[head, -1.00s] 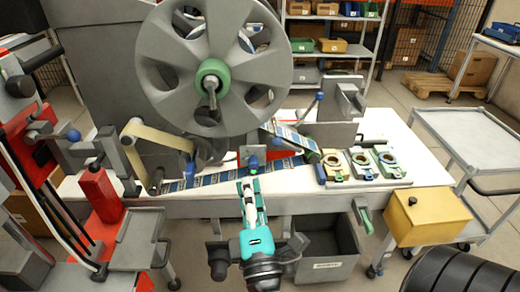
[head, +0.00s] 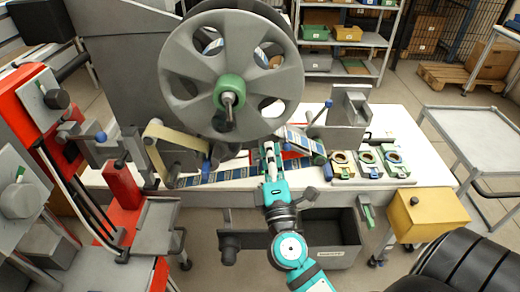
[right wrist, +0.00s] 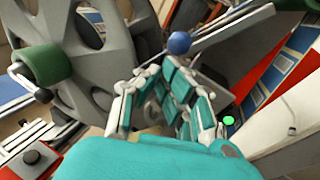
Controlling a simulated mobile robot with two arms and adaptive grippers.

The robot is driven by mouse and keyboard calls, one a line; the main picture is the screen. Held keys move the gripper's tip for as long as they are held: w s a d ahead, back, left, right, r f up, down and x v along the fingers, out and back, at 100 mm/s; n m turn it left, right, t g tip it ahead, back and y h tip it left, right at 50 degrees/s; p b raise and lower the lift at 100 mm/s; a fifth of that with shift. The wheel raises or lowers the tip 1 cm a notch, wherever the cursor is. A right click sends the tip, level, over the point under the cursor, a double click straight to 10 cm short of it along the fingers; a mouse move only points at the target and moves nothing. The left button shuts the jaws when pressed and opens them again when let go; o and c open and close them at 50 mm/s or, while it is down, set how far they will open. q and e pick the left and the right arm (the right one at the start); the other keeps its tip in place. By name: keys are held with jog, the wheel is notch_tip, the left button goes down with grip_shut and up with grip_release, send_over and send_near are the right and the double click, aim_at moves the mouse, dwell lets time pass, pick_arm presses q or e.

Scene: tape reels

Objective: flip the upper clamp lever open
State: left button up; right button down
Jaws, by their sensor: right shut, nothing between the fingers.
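My right gripper (head: 270,150) is shut and empty, reaching over the table's front edge to the clamp area below the big grey reel (head: 180,75). In the right wrist view its fingers (right wrist: 158,78) are together. A blue ball knob (right wrist: 179,43) on a grey lever bar (right wrist: 232,22) is just beyond the fingertips; I cannot tell whether they touch. A green dot (right wrist: 228,120) shows right of the fingers. In the head view the gripper hides most of the clamp. The blue printed tape (head: 230,174) runs beneath. My left gripper is not in view.
The reel's green hub (head: 230,88) juts out close by, also in the right wrist view (right wrist: 42,64). Another blue-knobbed lever (head: 328,104) stands right of the reel. Small fixtures (head: 368,162) and a yellow box (head: 428,215) are to the right. A grey bin (head: 330,228) is under the table.

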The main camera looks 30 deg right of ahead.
jog(key=shift+d+r, duration=0.1)
dwell(0.3)
jog(key=shift+s+d+r, duration=0.25)
jog(key=shift+s+r, duration=0.1)
jog(key=shift+r, duration=0.25)
jog(key=v, duration=1.2)
